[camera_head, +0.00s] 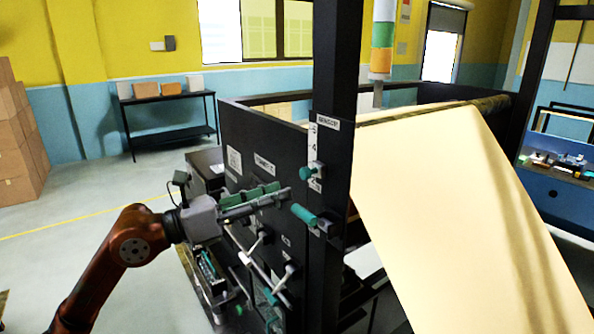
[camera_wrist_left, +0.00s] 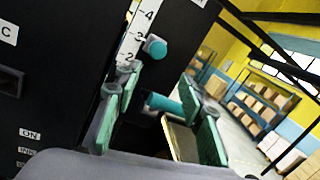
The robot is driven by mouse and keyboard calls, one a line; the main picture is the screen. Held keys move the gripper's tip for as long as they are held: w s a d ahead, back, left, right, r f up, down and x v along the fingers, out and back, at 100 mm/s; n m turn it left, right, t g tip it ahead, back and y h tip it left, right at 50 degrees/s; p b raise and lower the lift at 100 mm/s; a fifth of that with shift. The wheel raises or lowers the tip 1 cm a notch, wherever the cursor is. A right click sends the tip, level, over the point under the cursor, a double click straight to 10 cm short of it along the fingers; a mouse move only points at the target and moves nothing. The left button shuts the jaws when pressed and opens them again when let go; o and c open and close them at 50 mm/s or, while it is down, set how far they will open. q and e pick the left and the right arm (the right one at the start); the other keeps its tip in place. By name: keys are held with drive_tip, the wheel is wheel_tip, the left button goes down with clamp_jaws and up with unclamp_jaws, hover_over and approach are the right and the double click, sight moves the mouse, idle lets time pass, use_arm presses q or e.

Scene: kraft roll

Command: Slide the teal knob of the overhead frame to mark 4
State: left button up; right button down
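The teal knob (camera_head: 306,173) sticks out from a white numbered scale (camera_head: 315,133) on the black post of the overhead frame, under the SENSOR label. In the left wrist view the knob (camera_wrist_left: 156,47) sits beside mark 3, below mark 4. My left gripper (camera_head: 284,194) is just left of and below the knob, apart from it. In the left wrist view its two teal-padded fingers (camera_wrist_left: 163,92) are spread wide with nothing held. The knob shows above and beyond the fingertips. My right gripper is not in view.
A teal cylindrical handle (camera_head: 304,214) juts out just below the knob; it also shows between the fingers in the left wrist view (camera_wrist_left: 163,103). A black panel (camera_head: 262,150) with levers stands behind my gripper. A kraft paper sheet (camera_head: 430,180) hangs to the right.

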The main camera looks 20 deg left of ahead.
sight(302, 173)
use_arm(q)
drive_tip(key=w+d+r+y+p, duration=0.1)
drive_tip(key=w+d+r+p, duration=0.1)
drive_tip(key=w+d+m+y+p, duration=0.1)
drive_tip(key=w, duration=0.1)
drive_tip(key=shift+w+r+t+y+p, duration=0.1)
drive_tip(key=shift+r+t+y+p, duration=0.2)
drive_tip(key=shift+r+p, duration=0.1)
drive_tip(key=shift+w+d+f, duration=0.15)
drive_tip(key=shift+w+d, duration=0.1)
drive_tip(key=shift+w, duration=0.05)
drive_tip(key=shift+c, duration=0.3)
clamp_jaws()
